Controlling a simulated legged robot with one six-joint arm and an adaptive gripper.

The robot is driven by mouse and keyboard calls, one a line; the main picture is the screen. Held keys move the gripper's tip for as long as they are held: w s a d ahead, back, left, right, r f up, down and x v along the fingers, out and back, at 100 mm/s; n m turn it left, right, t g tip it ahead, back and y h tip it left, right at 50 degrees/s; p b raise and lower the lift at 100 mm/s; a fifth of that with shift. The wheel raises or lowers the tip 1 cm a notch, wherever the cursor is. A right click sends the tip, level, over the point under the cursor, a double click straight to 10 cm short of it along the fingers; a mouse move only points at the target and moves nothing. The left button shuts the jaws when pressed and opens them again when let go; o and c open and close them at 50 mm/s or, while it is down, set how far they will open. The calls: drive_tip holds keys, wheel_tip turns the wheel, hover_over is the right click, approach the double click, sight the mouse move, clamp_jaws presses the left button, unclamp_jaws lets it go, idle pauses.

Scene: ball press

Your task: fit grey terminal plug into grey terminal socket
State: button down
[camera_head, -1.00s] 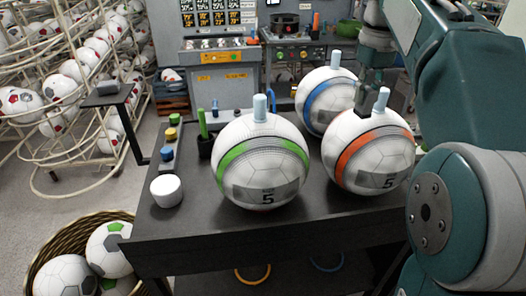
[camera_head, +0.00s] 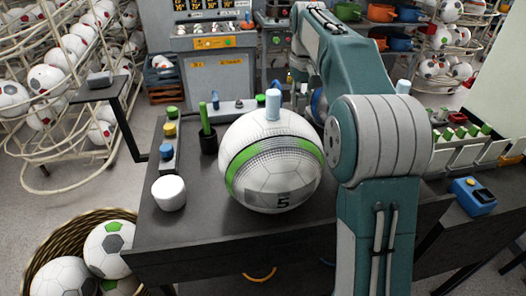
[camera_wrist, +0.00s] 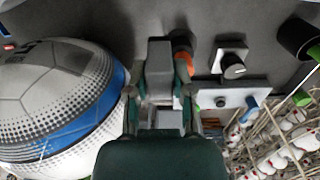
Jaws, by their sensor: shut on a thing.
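In the wrist view my gripper (camera_wrist: 158,88) has its two fingers on either side of a grey block (camera_wrist: 160,62), which I take to be the grey terminal plug. It is shut on this block above or against the dark surface. I cannot tell whether the plug touches anything below it. The grey terminal socket is not clearly distinguishable; a light panel with a grey square (camera_wrist: 168,118) shows between the fingers. In the head view my arm hides the gripper and the plug.
The blue-banded ball (camera_wrist: 60,95) is close left of my gripper. An orange part (camera_wrist: 182,45) is just right of the plug, with a knob panel (camera_wrist: 233,65) beyond. The green-banded ball (camera_head: 270,160) and a white cylinder (camera_head: 169,193) stand on the dark table (camera_head: 215,240).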

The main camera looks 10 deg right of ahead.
drive_tip(key=f, duration=0.7)
drive_tip(key=shift+w+d, duration=0.25)
drive_tip(key=shift+w, duration=0.1)
drive_tip(key=shift+a+f, duration=0.25)
drive_tip(key=shift+f, duration=0.7)
drive_tip(key=shift+a+f, duration=0.2)
drive_tip(key=shift+f, duration=0.75)
drive_tip(key=shift+d, duration=0.1)
drive_tip(key=shift+d, duration=0.1)
drive_tip(key=shift+c, duration=2.4)
unclamp_jaws()
drive_tip(key=shift+d, duration=0.1)
